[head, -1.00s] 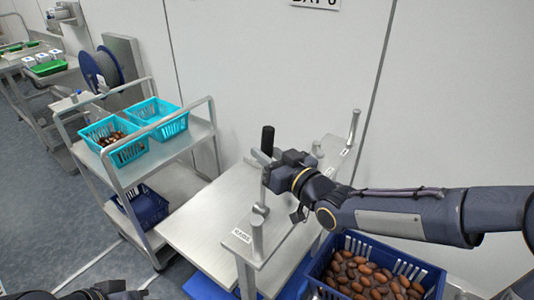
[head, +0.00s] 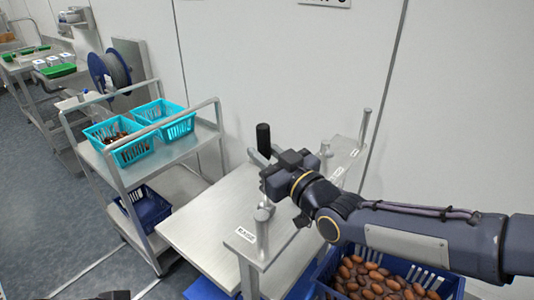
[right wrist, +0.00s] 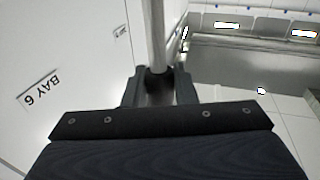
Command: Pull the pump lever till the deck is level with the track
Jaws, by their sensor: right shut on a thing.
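The pump lever (head: 263,139) has a black grip on a thin metal rod and stands over the far side of the bench. My right gripper (head: 270,172) is at the lever, below the black grip. In the right wrist view its jaws (right wrist: 158,88) are shut around a metal rod (right wrist: 157,35). The wide metal deck (head: 205,215) lies left of the lever. A narrow metal plate with a label (head: 246,236), perhaps part of the track, stands on a post beside it. I cannot tell whether deck and track are level.
A metal cart (head: 192,147) with turquoise baskets (head: 133,151) stands close to the deck's left side. A dark blue crate of dates (head: 452,283) is under my right arm. A wall runs close behind. Open floor (head: 60,220) lies at the left.

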